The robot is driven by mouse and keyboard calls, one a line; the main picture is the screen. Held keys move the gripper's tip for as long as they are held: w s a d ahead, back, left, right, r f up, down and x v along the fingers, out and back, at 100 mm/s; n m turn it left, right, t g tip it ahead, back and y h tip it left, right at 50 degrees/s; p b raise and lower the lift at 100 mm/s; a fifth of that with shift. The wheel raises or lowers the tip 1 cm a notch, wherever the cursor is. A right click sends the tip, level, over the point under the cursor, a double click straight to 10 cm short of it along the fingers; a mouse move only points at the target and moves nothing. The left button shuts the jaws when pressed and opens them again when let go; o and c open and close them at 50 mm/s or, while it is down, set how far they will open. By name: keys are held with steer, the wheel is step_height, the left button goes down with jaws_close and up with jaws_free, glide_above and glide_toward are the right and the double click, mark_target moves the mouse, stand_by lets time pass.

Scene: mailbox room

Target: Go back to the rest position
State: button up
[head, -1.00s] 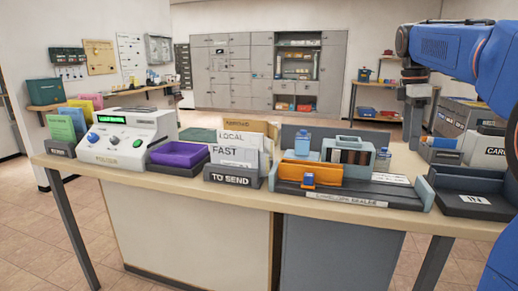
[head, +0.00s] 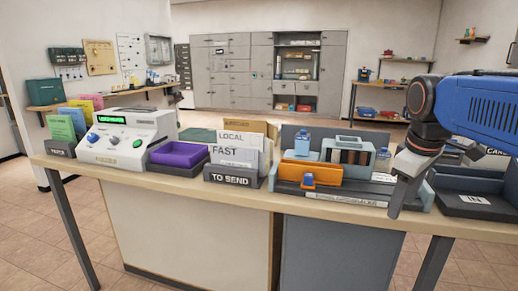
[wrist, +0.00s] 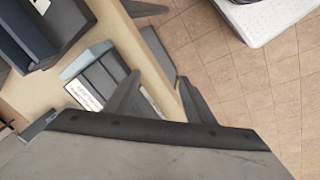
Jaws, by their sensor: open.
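My gripper (head: 400,195) is in the right part of the head view, pointing down in front of the right end of the envelope sealer (head: 345,199). Its fingers look empty. In the wrist view the two grey fingers (wrist: 160,80) stand apart, with the counter edge and tiled floor beyond them. My blue arm reaches in from the right edge of the head view. I cannot tell the exact gap between the fingers and the counter.
The counter (head: 190,188) holds a postage machine (head: 128,140), a purple tray (head: 180,154), a TO SEND letter holder (head: 231,175) and an orange part (head: 310,174) on the sealer. A dark tray (head: 478,205) stands at the right end. Tiled floor lies in front.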

steer(key=s+a+f+m+t, duration=0.1)
steer(key=s+a+f+m, duration=0.1)
steer(key=s+f, duration=0.4)
steer(key=s+a+f+m+t, duration=0.1)
steer(key=s+a+f+m, duration=0.1)
steer(key=s+f+m, duration=0.2)
steer(key=s+f, duration=0.3)
steer(key=f, duration=0.3)
steer(key=shift+s+a+m+y, duration=0.25)
steer(key=shift+a+m+y, duration=0.1)
steer(key=shift+m+y, duration=0.05)
